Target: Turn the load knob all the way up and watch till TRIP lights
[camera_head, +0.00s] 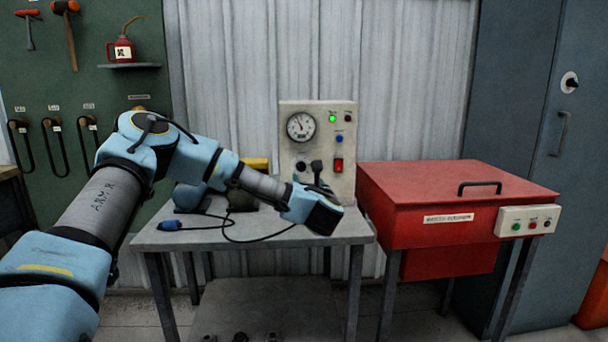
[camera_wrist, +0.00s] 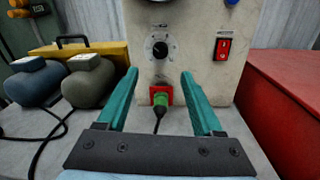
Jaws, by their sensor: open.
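The test panel (camera_head: 318,122) is a cream box standing on the grey table, with a round dial gauge (camera_head: 300,126). A green lamp (camera_head: 332,118) is lit at its top; a dark red lamp (camera_head: 348,118) beside it looks unlit. The labels are too small to read. The black load knob (camera_wrist: 160,49) sits on the panel face inside a printed scale, and also shows in the head view (camera_head: 301,166). My gripper (camera_wrist: 159,80) is open and empty. In the wrist view its teal fingers point at the panel, below and either side of the knob, apart from it.
A green plug (camera_wrist: 160,100) with a black cable sits in a red socket below the knob. A red rocker switch (camera_wrist: 222,48) is to the right. Two motors (camera_wrist: 90,82) and a yellow case (camera_wrist: 85,50) stand left. A red chest (camera_head: 450,205) stands right of the table.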

